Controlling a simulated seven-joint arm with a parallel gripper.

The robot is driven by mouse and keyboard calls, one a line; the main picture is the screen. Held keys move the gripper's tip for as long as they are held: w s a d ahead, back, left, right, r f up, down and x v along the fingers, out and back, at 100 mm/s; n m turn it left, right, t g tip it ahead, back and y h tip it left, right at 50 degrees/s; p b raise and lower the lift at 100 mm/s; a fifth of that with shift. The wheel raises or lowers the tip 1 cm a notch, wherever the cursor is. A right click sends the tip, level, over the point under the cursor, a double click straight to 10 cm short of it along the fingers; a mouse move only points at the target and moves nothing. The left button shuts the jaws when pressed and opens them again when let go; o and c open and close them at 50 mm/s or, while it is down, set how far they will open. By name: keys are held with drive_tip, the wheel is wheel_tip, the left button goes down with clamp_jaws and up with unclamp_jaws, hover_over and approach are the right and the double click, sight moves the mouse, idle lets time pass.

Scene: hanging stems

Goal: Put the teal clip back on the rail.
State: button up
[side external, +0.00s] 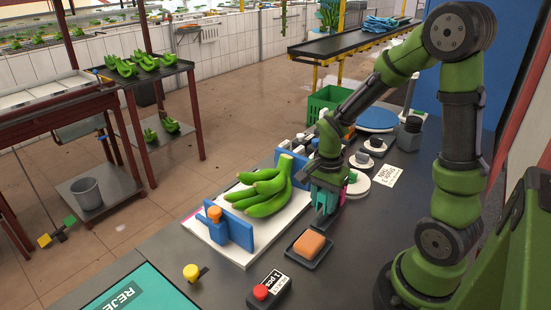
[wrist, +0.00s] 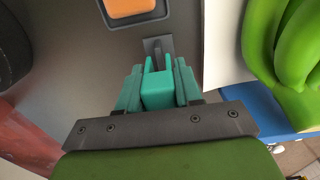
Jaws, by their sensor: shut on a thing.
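The teal clip (wrist: 157,90) sits between the two teal fingers of my gripper (wrist: 158,78) in the wrist view, and the fingers are shut on it. A small grey piece (wrist: 155,47) shows just beyond the clip; I cannot tell if it is joined to it. In the side view my gripper (side external: 325,200) points down low over the dark bench, right of the bananas; the clip is hard to tell from the fingers there. A row of small blue, white and coloured pieces (side external: 298,146) stands behind my gripper. I cannot clearly make out the rail.
Green bananas (side external: 265,190) lie on a white board (side external: 245,250) with blue brackets. An orange block (side external: 309,243) in a dark tray is close in front of my gripper. Round white plates (side external: 358,184) stand to the right. A red button box (side external: 268,290) is at the front.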

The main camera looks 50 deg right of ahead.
sight(322, 214)
drive_tip(key=shift+f, duration=2.05)
drive_tip(key=o, duration=1)
drive_tip(key=shift+o, duration=0.2)
wheel_tip(322, 214, up, 17)
drive_tip(key=shift+f, duration=0.15)
drive_tip(key=shift+w+n, duration=0.1)
drive_tip(key=shift+n, duration=0.2)
drive_tip(key=shift+a+f+n, duration=0.1)
drive_tip(key=shift+a+n, duration=0.05)
drive_tip(key=shift+n, duration=0.45)
drive_tip(key=s+a+r+n+t+y, duration=0.1)
drive_tip(key=s+a+r+n+t, duration=0.1)
drive_tip(key=a+n, duration=0.3)
drive_tip(key=s+a+r+n+t+y, duration=0.1)
drive_tip(key=s+a+r+n+t, duration=0.1)
drive_tip(key=a+r+n+t, duration=0.2)
drive_tip(key=a+n+t, duration=0.1)
drive_tip(key=a+n, duration=0.1)
drive_tip(key=n, duration=0.1)
drive_tip(key=shift+a+r, duration=0.25)
drive_tip(key=shift+a, duration=0.05)
